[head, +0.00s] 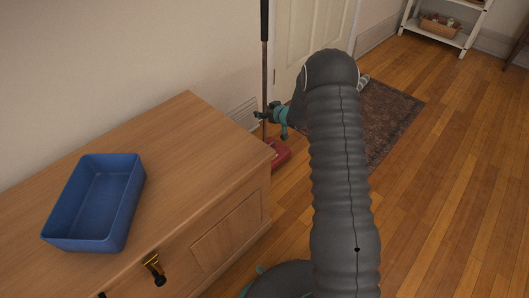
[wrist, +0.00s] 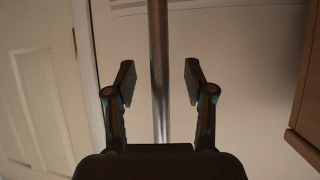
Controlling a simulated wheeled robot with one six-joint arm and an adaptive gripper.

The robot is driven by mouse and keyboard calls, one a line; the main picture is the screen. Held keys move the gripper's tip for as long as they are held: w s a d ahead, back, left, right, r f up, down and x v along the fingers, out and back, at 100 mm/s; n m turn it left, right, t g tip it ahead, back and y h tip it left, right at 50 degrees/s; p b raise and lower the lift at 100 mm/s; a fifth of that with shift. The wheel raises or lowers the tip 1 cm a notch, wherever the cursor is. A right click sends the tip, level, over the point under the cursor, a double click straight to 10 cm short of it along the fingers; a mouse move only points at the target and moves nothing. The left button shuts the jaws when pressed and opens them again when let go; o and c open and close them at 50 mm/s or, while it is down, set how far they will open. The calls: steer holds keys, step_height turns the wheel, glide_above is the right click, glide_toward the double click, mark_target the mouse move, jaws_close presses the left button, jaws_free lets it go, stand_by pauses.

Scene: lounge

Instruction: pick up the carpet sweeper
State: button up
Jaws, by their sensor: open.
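The carpet sweeper (head: 279,151) stands upright by the wall, just beyond the right end of the wooden cabinet. It has a red head on the floor, a thin metal pole and a black grip at the top. My gripper (head: 262,116) is at the pole, above the red head. In the wrist view, the metal pole (wrist: 158,40) runs between the two spread fingers of my gripper (wrist: 158,80), with a gap on each side. The gripper is open and holds nothing. The cabinet edge partly hides the sweeper's head.
The wooden cabinet (head: 165,135) with a blue bin (head: 120,205) on top fills the left. A white door (head: 305,40) and a dark rug (head: 390,115) lie beyond my arm. A white shelf (head: 445,35) stands at the back right. The wooden floor at right is clear.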

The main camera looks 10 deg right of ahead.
jaws_close()
steer(key=shift+w+r, duration=0.1)
steer(key=shift+r, duration=0.1)
